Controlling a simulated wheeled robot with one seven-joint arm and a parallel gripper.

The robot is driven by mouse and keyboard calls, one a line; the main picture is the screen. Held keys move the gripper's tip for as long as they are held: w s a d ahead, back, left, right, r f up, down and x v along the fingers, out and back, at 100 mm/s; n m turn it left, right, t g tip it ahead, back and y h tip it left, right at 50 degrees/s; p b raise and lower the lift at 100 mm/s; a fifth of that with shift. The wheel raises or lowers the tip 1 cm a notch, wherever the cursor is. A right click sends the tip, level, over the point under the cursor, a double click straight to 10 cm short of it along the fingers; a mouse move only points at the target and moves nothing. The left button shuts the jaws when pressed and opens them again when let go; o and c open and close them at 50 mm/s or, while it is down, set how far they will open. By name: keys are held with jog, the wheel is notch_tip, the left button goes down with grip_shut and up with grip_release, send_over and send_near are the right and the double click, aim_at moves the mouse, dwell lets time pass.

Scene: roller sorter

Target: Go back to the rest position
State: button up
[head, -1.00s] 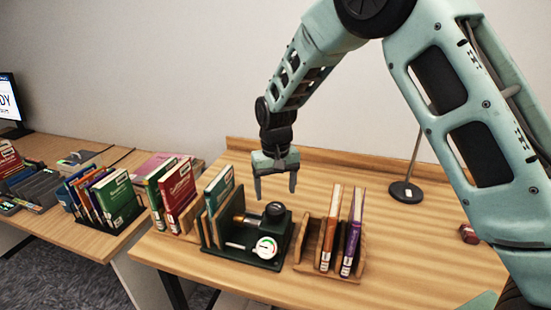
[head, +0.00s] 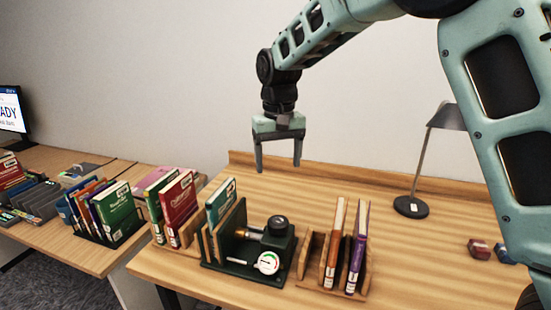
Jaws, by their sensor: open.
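My gripper (head: 279,165) is open and empty. It hangs in the air with its fingers pointing down, above and behind the dark green device on the table. My arm reaches in from the upper right. The fingers touch nothing.
A wooden rack (head: 318,283) holds an orange book (head: 334,244) and a purple book (head: 357,247). Another rack with a red book (head: 179,205) stands left. A desk lamp (head: 411,206) and small red blocks (head: 479,249) are at right. The table's middle right is clear.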

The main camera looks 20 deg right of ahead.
jog(key=s+a+f+n+y, duration=0.15)
jog(key=s+a, duration=0.25)
jog(key=s, duration=0.6)
jog(key=s+a+n, duration=0.3)
jog(key=s+a, duration=0.1)
jog(key=s, duration=0.6)
jog(key=s+f+n, duration=0.1)
jog(key=s+f, duration=0.1)
jog(key=s, duration=0.5)
jog(key=s+d+f+n, duration=0.1)
jog(key=s+n, duration=0.1)
jog(key=s, duration=0.4)
jog(key=shift+s+d+f+h, duration=0.3)
jog(key=shift+s+f+h, duration=0.05)
jog(key=shift+h, duration=0.1)
jog(key=shift+w, duration=0.1)
